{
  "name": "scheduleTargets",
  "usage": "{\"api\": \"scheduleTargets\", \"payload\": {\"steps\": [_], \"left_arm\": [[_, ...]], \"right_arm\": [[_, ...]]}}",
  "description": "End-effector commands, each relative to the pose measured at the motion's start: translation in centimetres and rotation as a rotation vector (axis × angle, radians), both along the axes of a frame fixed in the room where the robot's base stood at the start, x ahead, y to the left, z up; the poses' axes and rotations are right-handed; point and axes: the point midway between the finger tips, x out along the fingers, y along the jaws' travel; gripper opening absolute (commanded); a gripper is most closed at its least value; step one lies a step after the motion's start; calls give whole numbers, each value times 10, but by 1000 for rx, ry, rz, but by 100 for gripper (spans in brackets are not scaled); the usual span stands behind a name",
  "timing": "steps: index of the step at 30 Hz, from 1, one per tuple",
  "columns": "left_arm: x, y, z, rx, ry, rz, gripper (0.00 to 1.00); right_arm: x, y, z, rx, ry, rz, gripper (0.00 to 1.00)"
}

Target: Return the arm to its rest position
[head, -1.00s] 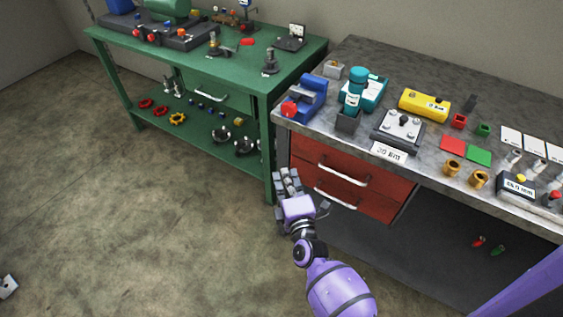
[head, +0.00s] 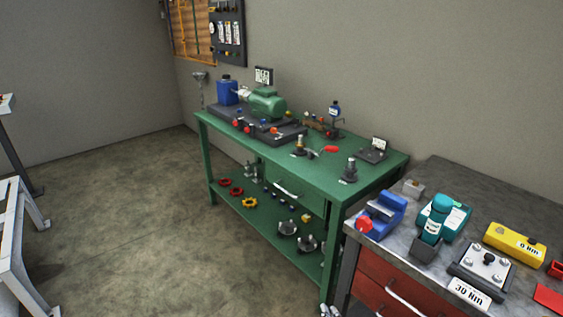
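Only the grey fingertips of what looks like my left gripper (head: 330,312) show, at the bottom edge of the head view, low by the near leg of the green table. The rest of that gripper and its arm are below the picture. I cannot tell whether it is open or shut. My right gripper is not in view.
The green workbench (head: 235,157) with a pump and tools stands in the middle. The grey workbench (head: 460,182) with red drawers (head: 383,290) is at right, close to the fingertips. A white frame (head: 22,255) stands at left. The floor (head: 140,240) between is clear.

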Motion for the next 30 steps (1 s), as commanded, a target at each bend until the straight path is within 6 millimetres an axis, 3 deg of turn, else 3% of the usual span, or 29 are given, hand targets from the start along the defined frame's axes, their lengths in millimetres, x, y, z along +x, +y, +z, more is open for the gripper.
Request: {"api": "scheduleTargets", "payload": {"steps": [5,9,13,18,22,30], "left_arm": [[4,-4,17,-9,-8,0,41],[10,-9,37,-21,-24,-2,41],[20,-11,54,-25,-49,-7,41],[29,-9,69,-21,-74,-10,41],[28,-7,72,-16,-75,-13,41],[28,-7,71,-16,-74,-13,41]], "right_arm": [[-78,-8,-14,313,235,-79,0],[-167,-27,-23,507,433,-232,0],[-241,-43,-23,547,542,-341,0],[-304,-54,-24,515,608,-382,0],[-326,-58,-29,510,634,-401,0],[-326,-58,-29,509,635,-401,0]]}}
